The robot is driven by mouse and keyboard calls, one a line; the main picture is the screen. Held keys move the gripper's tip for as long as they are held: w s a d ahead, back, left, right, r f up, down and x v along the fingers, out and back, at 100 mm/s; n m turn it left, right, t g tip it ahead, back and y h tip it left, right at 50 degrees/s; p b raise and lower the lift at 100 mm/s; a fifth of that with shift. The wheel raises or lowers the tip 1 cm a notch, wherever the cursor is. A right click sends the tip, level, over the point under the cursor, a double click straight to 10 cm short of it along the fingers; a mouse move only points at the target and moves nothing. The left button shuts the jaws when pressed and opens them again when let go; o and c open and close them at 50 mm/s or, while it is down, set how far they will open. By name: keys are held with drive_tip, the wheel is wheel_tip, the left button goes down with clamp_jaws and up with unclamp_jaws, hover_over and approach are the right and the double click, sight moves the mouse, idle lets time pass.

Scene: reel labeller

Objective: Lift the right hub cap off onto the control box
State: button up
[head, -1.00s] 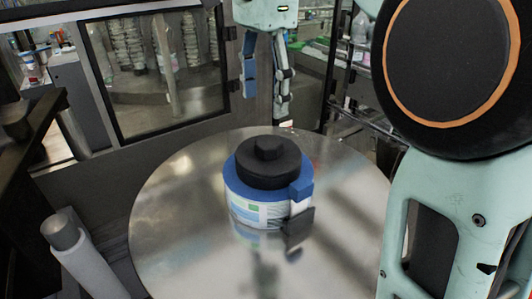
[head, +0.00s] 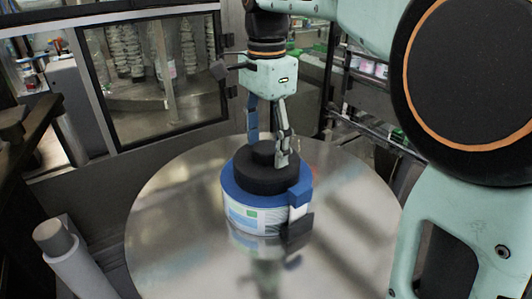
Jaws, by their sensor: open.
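The black hub cap (head: 266,180) is a stepped disc with a small raised knob (head: 263,149) on top. It sits on a label reel (head: 256,218) with a blue top and a printed white side. My gripper (head: 268,155) points down right over the cap, with one finger on each side of the knob. The fingers are apart, and I cannot tell whether they touch the knob. The right finger hides part of the knob and cap. No control box can be made out for sure.
The reel stands on a round shiny metal table (head: 170,215) with free room around it. A blue and black block (head: 299,210) sticks out at the reel's right front. A grey cylinder (head: 72,258) stands at lower left. A framed glass guard (head: 155,75) is behind.

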drive_tip(key=c, duration=1.4)
drive_tip(key=shift+r, duration=0.15)
